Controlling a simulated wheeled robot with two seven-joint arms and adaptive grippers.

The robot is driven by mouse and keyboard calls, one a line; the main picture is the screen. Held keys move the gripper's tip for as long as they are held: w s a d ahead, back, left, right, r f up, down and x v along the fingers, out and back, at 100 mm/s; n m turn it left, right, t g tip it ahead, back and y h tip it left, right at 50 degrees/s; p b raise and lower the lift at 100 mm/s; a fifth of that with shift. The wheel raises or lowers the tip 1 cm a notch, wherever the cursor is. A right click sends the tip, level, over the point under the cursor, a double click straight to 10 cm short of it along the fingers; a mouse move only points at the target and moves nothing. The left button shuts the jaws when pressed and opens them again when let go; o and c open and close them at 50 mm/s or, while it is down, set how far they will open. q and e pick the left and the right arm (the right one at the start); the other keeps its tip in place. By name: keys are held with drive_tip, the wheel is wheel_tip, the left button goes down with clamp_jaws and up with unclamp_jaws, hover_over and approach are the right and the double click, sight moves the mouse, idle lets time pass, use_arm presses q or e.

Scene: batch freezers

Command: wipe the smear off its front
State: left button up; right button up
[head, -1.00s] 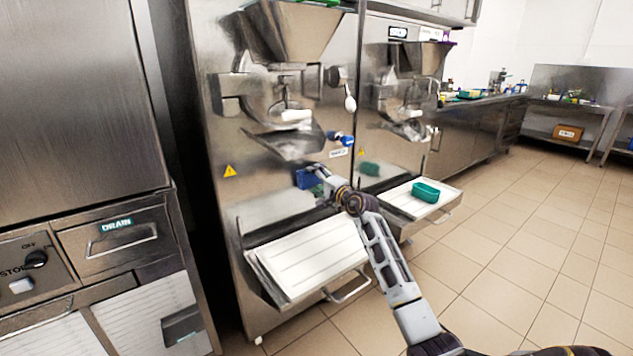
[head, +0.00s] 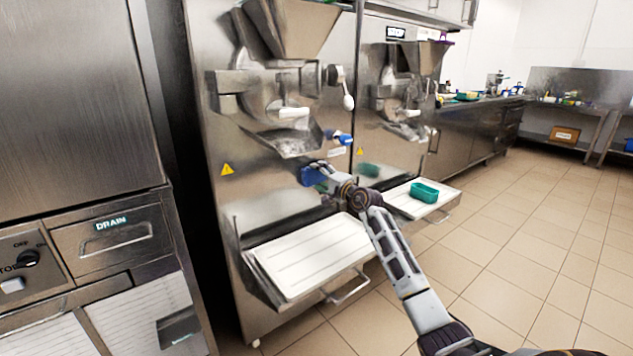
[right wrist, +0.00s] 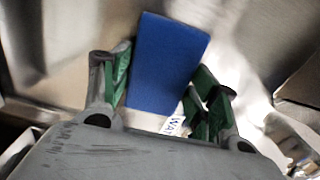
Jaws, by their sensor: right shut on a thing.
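My right gripper (head: 323,173) is shut on a blue pad (head: 311,177) in front of the nearer steel batch freezer (head: 262,195). The pad is at the height just below the spout, on the right part of the front panel. In the right wrist view the blue pad (right wrist: 168,62) stands between the green-lined fingers of the gripper (right wrist: 160,80), before the steel. I cannot tell whether it touches the panel. No smear can be told apart from the reflections on the steel. My left gripper is not in view.
A white-topped shelf (head: 305,258) juts out below the panel. The second freezer (head: 385,150) stands to the right, with a green tub (head: 424,192) on its shelf (head: 405,208). A steel unit marked DRAIN (head: 85,100) stands at left. The tiled floor at right is clear.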

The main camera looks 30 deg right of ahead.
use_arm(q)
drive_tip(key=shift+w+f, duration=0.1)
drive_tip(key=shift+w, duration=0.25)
use_arm(e)
drive_tip(key=shift+d, duration=0.4)
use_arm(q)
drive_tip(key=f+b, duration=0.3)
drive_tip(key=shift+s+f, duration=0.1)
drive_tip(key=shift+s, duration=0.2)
use_arm(e)
drive_tip(key=d, duration=0.3)
drive_tip(key=shift+w+d, duration=0.25)
drive_tip(key=shift+d, duration=0.05)
drive_tip(key=shift+r, duration=0.1)
